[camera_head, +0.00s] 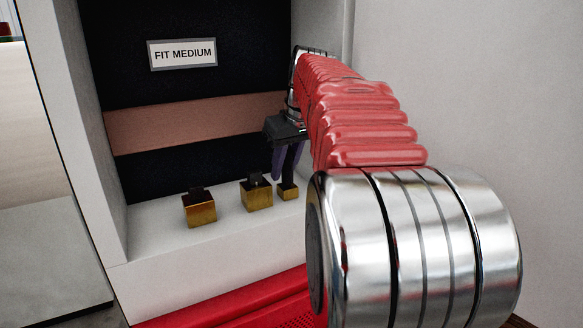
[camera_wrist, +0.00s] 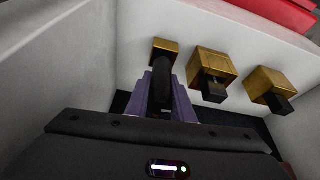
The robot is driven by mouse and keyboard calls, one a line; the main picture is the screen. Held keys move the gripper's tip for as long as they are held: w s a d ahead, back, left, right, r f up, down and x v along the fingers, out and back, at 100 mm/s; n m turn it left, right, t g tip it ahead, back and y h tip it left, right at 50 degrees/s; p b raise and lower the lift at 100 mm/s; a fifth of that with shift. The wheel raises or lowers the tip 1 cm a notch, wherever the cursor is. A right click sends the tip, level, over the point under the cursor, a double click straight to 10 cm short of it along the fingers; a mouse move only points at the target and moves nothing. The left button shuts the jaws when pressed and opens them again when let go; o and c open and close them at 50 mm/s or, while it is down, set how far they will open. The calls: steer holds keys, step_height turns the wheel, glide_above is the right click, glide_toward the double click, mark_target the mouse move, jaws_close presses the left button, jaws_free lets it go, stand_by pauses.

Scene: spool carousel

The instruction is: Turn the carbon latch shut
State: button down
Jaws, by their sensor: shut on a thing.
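Three gold blocks with black latches stand in a row on a white ledge. My gripper (camera_head: 282,165) has purple fingers and reaches down to the rightmost block (camera_head: 288,191) in the head view. That same gold block (camera_wrist: 166,46) is the leftmost in the wrist view. There my gripper (camera_wrist: 165,90) is shut on a black, rounded latch (camera_wrist: 161,72) at this block. The fingers hide part of the latch, and I cannot tell how far it is turned. No label tells which latch is the carbon one.
The middle block (camera_head: 257,196) and the left block (camera_head: 199,210) stand close by, each with a black latch on top. A sign reading "FIT MEDIUM" (camera_head: 183,54) is on the dark back panel. A white side wall (camera_wrist: 75,65) is near my gripper.

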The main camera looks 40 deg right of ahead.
stand_by(0.4)
steer(key=c, duration=1.5)
jaws_free()
steer(key=shift+c, duration=0.2)
steer(key=shift+r, duration=0.1)
steer(key=v, duration=1.3)
steer(key=shift+s+r, duration=0.15)
steer(key=shift+r, duration=0.1)
steer(key=s+a+f, duration=0.2)
steer(key=a+f, duration=0.4)
steer(key=a, duration=0.3)
steer(key=s+a+f, duration=0.2)
steer(key=a+f, duration=0.3)
steer(key=a, duration=0.3)
steer(key=s+a+f, duration=0.5)
steer(key=f, duration=0.3)
steer(key=s+a+f+n+t, duration=0.1)
steer(key=s+a+f, duration=0.3)
steer(key=f, duration=0.5)
steer(key=shift+s+a+f, duration=0.3)
steer(key=shift+s+a, duration=0.05)
steer(key=shift+a, duration=0.65)
